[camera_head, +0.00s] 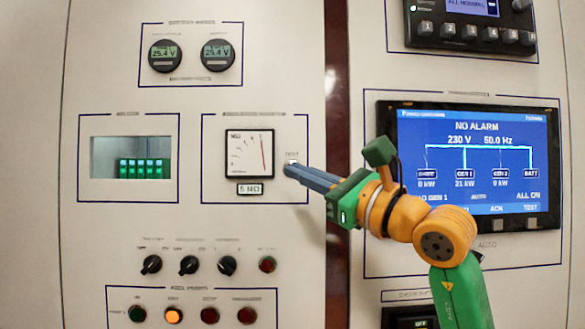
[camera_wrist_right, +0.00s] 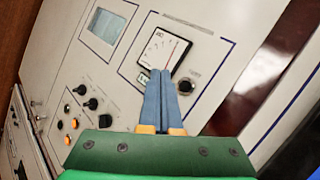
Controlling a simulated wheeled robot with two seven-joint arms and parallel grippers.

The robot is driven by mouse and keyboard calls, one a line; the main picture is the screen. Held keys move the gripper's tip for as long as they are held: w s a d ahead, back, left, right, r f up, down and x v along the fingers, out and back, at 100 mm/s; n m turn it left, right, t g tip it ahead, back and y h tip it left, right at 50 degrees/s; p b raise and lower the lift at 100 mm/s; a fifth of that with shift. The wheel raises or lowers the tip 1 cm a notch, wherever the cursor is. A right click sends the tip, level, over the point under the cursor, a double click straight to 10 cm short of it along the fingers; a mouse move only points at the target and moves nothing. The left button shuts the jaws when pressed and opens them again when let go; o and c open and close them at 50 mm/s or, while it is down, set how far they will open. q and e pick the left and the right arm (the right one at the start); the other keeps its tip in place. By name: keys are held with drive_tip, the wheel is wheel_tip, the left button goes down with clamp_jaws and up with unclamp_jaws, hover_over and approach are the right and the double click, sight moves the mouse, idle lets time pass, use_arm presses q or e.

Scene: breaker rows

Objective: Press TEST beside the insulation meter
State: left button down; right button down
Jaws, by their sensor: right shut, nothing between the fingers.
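The insulation meter (camera_head: 249,157) is a square white dial with a red needle and a "5 MΩ" plate below it. It also shows in the right wrist view (camera_wrist_right: 160,52), partly covered by the fingertips. The TEST button (camera_wrist_right: 186,87) is a dark round knob right of the meter, just right of my fingers in the wrist view. In the head view my fingertips mostly hide it. My right gripper (camera_head: 288,170) is shut and empty, its blue fingers together (camera_wrist_right: 161,74) in front of the panel by the button. I cannot tell whether they touch it. My left gripper is out of view.
Left of the meter is a window with green lights (camera_head: 145,168). Below are black rotary knobs (camera_head: 189,265) and a row of coloured buttons (camera_head: 173,316). A lit blue screen (camera_head: 476,160) is behind my right arm. A dark red gap (camera_head: 338,110) separates the panels.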

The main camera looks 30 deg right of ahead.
drive_tip(key=w+d+p, duration=0.3)
drive_tip(key=w, duration=0.3)
drive_tip(key=shift+d, duration=0.35)
idle(1.6)
drive_tip(key=shift+w+d+p, duration=0.2)
drive_tip(key=shift+w+p, duration=0.2)
drive_tip(key=shift+p, duration=0.1)
